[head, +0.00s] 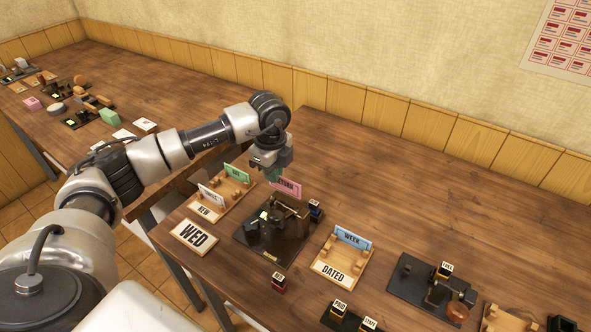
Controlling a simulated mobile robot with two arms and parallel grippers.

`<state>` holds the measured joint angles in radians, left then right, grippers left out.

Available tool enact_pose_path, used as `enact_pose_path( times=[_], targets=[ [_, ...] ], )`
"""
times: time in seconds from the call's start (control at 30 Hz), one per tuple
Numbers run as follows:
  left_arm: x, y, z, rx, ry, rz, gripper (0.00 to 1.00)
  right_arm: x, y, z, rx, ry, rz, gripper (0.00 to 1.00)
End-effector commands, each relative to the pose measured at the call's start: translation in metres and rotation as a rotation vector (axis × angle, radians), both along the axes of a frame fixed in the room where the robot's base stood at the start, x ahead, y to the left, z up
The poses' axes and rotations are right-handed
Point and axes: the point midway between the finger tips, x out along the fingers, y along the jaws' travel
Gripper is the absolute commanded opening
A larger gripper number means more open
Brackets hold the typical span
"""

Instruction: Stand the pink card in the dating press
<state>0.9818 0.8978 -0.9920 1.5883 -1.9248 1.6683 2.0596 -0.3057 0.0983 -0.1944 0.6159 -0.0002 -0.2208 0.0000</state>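The pink card (289,188), its lettering partly covered, is upright at the back of a dark press (257,238) in the middle of the table. My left gripper (271,176) points down at the card's left end and overlaps it in the head view. The fingertips are small and partly hidden, so I cannot tell whether they are closed on the card. I also cannot tell whether the card's lower edge rests in the press. My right gripper is not in view.
Left of the press are a wooden rack (207,214) with green and white cards and a WED sign (194,236). Right are a DATED rack (339,272) with a blue WEEK card (352,238) and another dark press (418,278). The table's back right is clear.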

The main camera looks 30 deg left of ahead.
Motion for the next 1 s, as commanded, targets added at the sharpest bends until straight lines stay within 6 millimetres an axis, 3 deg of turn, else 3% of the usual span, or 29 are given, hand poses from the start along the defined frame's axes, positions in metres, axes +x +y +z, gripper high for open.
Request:
enact_pose_path(
  times=[0.33, 0.57, 1.0],
  targets=[
    [0.0, 0.002, -0.001, 0.0, 0.0, 0.001, 0.0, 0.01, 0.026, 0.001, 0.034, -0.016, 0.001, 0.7],
    [0.0, 0.002, -0.005, 0.001, 0.001, 0.001, 0.0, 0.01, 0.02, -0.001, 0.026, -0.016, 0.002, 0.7],
    [0.0, 0.002, -0.036, 0.001, 0.001, 0.001, 0.0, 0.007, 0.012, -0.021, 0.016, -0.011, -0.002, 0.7]
  ],
)
